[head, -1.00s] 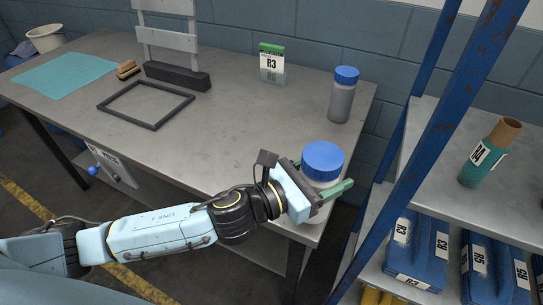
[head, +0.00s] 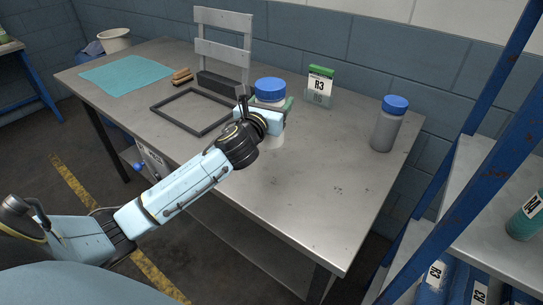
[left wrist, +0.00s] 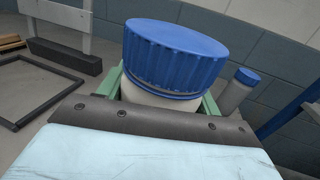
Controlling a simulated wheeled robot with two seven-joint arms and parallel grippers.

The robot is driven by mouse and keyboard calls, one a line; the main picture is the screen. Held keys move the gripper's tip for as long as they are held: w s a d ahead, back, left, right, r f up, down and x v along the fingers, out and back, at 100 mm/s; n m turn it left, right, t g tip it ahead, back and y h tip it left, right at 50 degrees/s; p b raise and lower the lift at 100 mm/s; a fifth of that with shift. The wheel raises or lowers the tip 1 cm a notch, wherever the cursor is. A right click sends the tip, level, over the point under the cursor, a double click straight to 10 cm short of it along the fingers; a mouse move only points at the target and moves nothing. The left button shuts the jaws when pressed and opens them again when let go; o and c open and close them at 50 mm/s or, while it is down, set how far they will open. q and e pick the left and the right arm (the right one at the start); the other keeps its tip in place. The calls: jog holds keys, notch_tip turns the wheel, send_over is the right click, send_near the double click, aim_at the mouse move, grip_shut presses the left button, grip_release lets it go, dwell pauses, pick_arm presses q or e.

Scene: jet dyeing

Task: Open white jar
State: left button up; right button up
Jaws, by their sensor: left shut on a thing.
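The white jar (head: 275,141) has a wide blue screw lid (head: 270,90), which is on it. My left gripper (head: 272,112) is shut around the jar's body below the lid, near the middle of the table. In the left wrist view the blue lid (left wrist: 175,55) sits above the white jar neck (left wrist: 155,97), between the green fingers. Most of the jar's body is hidden by the gripper, and I cannot tell whether its base touches the table. My right gripper is not in view.
A grey bottle with a blue cap (head: 388,125) stands at right, and a green-topped R3 container (head: 319,88) at the back. A dark frame (head: 192,112) and a teal cloth (head: 125,74) lie left. The metal table's (head: 330,195) front right is clear. A blue-post shelf (head: 470,150) stands right.

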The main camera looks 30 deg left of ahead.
pick_arm(q)
notch_tip(320, 180, down, 9)
jog(key=b, duration=0.2)
jog(key=shift+b, duration=0.35)
jog(key=shift+f, duration=0.2)
jog(key=o, duration=1.9)
jog(key=shift+s+d+r, duration=0.1)
jog(key=shift+r, duration=0.1)
jog(key=s, duration=0.4)
jog(key=s+d, duration=0.1)
jog(key=s, duration=0.2)
jog(key=s+d, duration=0.1)
jog(key=s, duration=0.3)
jog(key=shift+s, duration=0.35)
